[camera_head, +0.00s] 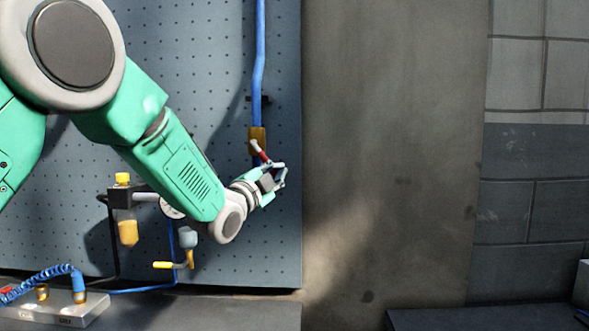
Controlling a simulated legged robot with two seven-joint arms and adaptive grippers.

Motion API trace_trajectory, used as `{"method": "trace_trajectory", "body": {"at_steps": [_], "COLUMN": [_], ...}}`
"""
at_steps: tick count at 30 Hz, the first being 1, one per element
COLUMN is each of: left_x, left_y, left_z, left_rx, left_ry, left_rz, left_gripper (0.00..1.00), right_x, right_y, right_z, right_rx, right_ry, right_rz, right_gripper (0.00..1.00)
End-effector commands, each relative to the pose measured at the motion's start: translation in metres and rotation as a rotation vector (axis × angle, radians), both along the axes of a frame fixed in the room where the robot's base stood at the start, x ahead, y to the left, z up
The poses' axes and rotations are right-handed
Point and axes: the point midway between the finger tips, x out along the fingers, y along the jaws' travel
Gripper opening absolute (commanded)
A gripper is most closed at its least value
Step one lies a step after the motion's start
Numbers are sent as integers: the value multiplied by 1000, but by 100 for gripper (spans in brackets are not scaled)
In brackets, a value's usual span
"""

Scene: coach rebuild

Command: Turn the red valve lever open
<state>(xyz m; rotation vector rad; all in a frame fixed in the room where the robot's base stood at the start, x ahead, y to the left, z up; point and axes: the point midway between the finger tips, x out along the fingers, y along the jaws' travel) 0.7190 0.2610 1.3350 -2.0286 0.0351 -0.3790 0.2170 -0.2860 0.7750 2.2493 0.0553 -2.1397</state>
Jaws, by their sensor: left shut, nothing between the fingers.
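The red valve lever (263,155) is small and sits on the brass-coloured valve body (257,135), on a blue pipe (259,60) that runs down the pegboard. The lever slants down to the right from the valve. My left gripper (281,177) is shut, with nothing between its fingers, just below and right of the lever's visible part. It partly covers the lever's lower end and the pipe below. I cannot tell whether the fingers touch the lever. My right gripper is not in view.
A filter unit with an amber bowl (128,232), a gauge (171,207) partly behind my arm, and a yellow-handled valve (172,265) hang on the pegboard (285,240). A metal block with a blue coiled hose (45,277) lies at lower left. The wall right of the board is clear.

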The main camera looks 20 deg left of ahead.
Motion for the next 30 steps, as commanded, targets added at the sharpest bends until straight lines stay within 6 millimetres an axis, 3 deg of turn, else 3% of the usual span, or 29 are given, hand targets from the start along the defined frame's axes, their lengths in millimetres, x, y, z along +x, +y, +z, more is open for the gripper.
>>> {"method": "trace_trajectory", "body": {"at_steps": [6, 15, 30], "left_x": [-4, -8, -12], "left_y": [19, 31, 41], "left_z": [-11, -17, -19], "left_rx": [193, 403, 402], "left_ry": [57, 115, 117], "left_rz": [2, 3, 2], "left_gripper": [0, 0, 0], "right_x": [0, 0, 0], "right_y": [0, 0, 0], "right_z": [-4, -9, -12], "right_rx": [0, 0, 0], "right_ry": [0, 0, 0], "right_rz": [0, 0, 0], "right_gripper": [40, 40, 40]}}
